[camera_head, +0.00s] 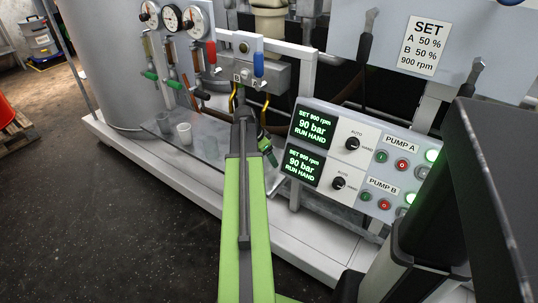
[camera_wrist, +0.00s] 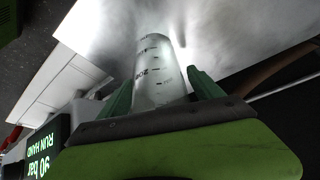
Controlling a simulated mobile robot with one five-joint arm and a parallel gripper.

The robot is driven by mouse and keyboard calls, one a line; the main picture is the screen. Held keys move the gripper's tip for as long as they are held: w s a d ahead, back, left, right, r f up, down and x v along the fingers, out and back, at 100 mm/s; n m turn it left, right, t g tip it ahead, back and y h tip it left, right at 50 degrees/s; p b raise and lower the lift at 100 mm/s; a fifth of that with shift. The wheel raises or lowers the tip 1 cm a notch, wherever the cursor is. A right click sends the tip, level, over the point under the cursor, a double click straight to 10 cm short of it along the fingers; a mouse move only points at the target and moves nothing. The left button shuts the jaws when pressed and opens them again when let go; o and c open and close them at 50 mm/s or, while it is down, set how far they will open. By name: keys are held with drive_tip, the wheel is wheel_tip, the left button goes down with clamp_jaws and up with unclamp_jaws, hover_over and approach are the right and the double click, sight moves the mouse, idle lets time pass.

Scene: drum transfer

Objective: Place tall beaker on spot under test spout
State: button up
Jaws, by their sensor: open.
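The tall beaker (camera_wrist: 157,62) is clear, with dark graduation marks. In the wrist view it stands between the two green fingers of my gripper (camera_wrist: 162,86), which are open with one finger on each side of it. It looks tilted in this view, and I cannot tell whether the fingers touch it. In the head view my gripper (camera_head: 262,143) is partly hidden behind my green arm, at the right part of the metal tray (camera_head: 215,172), and I cannot make out the tall beaker there. The test spout and the spot under it are not clearly visible.
Small clear cups (camera_head: 184,133) stand on the tray to the left. Above is a valve block (camera_head: 242,73) with red and blue handles, with gauges (camera_head: 172,18) to its left. The pump control panel (camera_head: 350,150) is close on the right of my gripper.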

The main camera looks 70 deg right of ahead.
drive_tip(key=shift+r, duration=0.1)
drive_tip(key=shift+w+a+r+p, duration=0.35)
drive_tip(key=shift+a+r+p, duration=0.15)
drive_tip(key=shift+r+p, duration=0.35)
drive_tip(key=w+a, duration=0.2)
drive_tip(key=a, duration=0.1)
drive_tip(key=w+a, duration=0.2)
drive_tip(key=a, duration=0.1)
drive_tip(key=w+a, duration=0.3)
drive_tip(key=shift+f, duration=0.25)
